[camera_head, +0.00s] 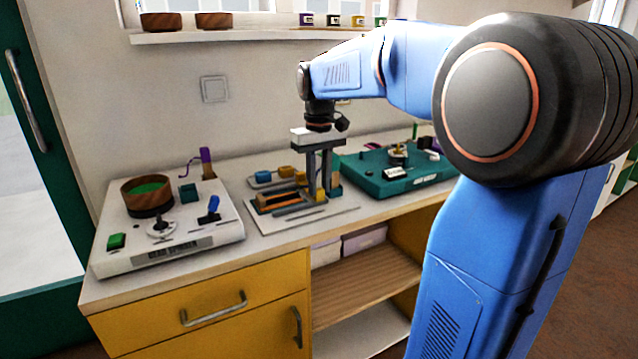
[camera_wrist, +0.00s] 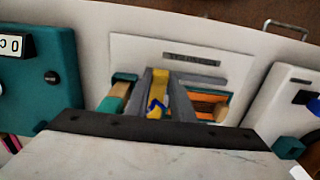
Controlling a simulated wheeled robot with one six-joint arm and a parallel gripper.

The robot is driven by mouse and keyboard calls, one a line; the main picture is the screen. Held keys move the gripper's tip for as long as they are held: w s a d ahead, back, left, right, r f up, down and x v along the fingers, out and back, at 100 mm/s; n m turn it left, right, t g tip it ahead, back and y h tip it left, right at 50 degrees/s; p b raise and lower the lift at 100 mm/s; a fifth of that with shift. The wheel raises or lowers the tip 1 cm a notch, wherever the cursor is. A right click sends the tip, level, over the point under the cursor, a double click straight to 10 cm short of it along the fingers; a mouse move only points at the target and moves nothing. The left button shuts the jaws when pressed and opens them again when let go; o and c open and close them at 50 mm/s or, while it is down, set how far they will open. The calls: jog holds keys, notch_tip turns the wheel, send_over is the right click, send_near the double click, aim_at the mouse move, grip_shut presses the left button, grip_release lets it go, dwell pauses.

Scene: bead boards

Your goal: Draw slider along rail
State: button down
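The middle board (camera_head: 335,212) is a white plate with a dark frame, orange strips (camera_head: 278,200) and a long grey bar (camera_head: 300,210). The plate also shows in the wrist view (camera_wrist: 135,52), with orange strips (camera_wrist: 208,103) at its right. My gripper (camera_head: 319,192) points down over this board's right part. Its two grey fingers stand apart. In the wrist view my gripper (camera_wrist: 163,80) has a yellow strip (camera_wrist: 160,86) and a small blue piece (camera_wrist: 156,104) showing between the fingers. I cannot tell which part is the slider or whether the fingers touch anything.
A white board (camera_head: 200,240) with a brown bowl (camera_head: 147,192) and blue lever (camera_head: 212,208) stands left. A teal board (camera_head: 375,185) with a dial stands right. A grey tray (camera_head: 262,184) holds blocks behind. The counter's front edge is narrow.

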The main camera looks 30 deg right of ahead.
jog(key=a, duration=1)
jog(key=shift+a, duration=0.15)
jog(key=c, duration=1.5)
grip_release()
jog(key=shift+a, duration=0.15)
jog(key=shift+r, duration=0.15)
notch_tip(320, 180, up, 17)
jog(key=shift+r, duration=0.1)
jog(key=shift+s, duration=0.1)
jog(key=s+d+f+t, duration=0.1)
jog(key=s+f, duration=0.7)
jog(key=f, duration=0.1)
jog(key=s+d+f+t, duration=0.1)
jog(key=s+f+t, duration=0.1)
jog(key=s+f, duration=0.7)
jog(key=s+d+f+t, duration=0.1)
jog(key=s+f, duration=0.8)
jog(key=f, duration=0.2)
jog(key=shift+s+d+t, duration=0.25)
jog(key=shift+d+t, duration=0.1)
jog(key=shift+t, duration=0.05)
